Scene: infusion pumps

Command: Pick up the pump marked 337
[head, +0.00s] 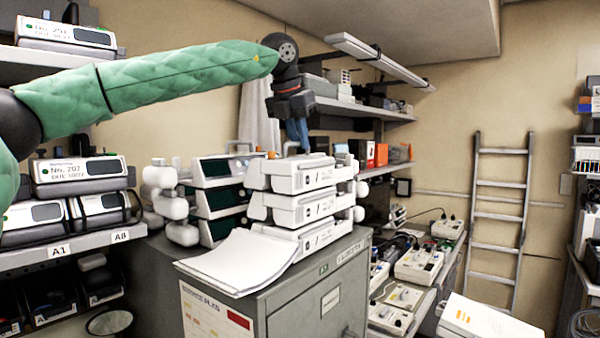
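No pump with a readable 337 shows. On the grey cabinet (310,285), white pumps are stacked at the front right (302,208), and pumps with dark green fronts (220,200) are stacked behind left; their markings are too small to read. On the left shelves, one pump (80,175) seems to read No. 207 and a higher one (66,33) seems to read No. 257. My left gripper (298,138) points down just above the white stack; its finger gap is not clear. My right gripper is out of view.
Loose white papers (240,262) lie on the cabinet's front left. A wall shelf (365,108) with boxes runs behind my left gripper. More devices (418,265) lie on a low bench at the right, before a leaning ladder (500,210).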

